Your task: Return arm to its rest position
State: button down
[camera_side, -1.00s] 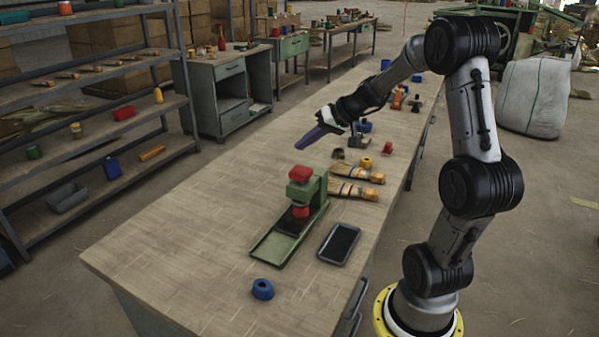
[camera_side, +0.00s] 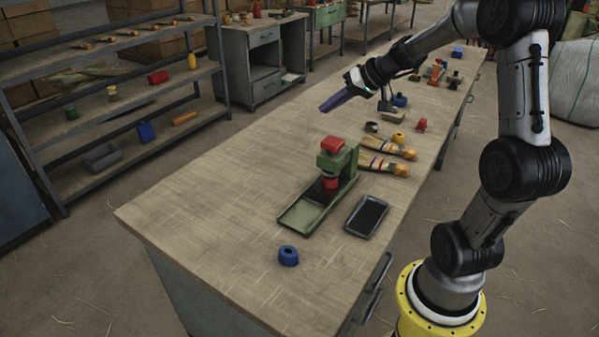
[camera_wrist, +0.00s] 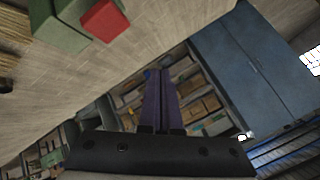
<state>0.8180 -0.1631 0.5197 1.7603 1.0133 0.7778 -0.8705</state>
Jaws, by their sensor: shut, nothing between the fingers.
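My gripper (camera_side: 335,100) hangs in the air over the far left part of the workbench (camera_side: 200,215), its purple fingers pointing left and down. In the wrist view the two purple fingers (camera_wrist: 160,95) lie side by side, shut with nothing between them. A green press (camera_side: 325,190) with a red top block stands on the bench, nearer the side camera than my gripper and apart from it. Its green body and red block (camera_wrist: 104,20) show at the top left of the wrist view.
A black tray (camera_side: 367,217) lies right of the press, and a blue ring (camera_side: 288,256) lies in front. Broom heads (camera_side: 385,165) and small coloured parts sit behind the press. Metal shelves (camera_side: 130,100) stand left. The bench's near left surface is clear.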

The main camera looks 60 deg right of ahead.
jog(key=a+r+n+y, duration=0.1)
jog(key=a+r+n, duration=0.3)
jog(key=a, duration=0.6)
jog(key=s+a+r+n+g+y, duration=0.1)
jog(key=s+a+r+n, duration=0.1)
jog(key=s+a, duration=0.35)
jog(key=s+a+r+n+g, duration=0.1)
jog(key=s+a+n, duration=0.15)
jog(key=a, duration=0.55)
jog(key=s+d+f+g+h, duration=0.1)
jog(key=s+f, duration=0.2)
jog(key=s, duration=0.4)
jog(key=s+d+f+m+h, duration=0.1)
jog(key=s+f+h, duration=0.1)
jog(key=s, duration=0.4)
jog(key=shift+s+f+g, duration=0.35)
jog(key=shift+f+g, duration=0.05)
jog(key=shift+f, duration=0.4)
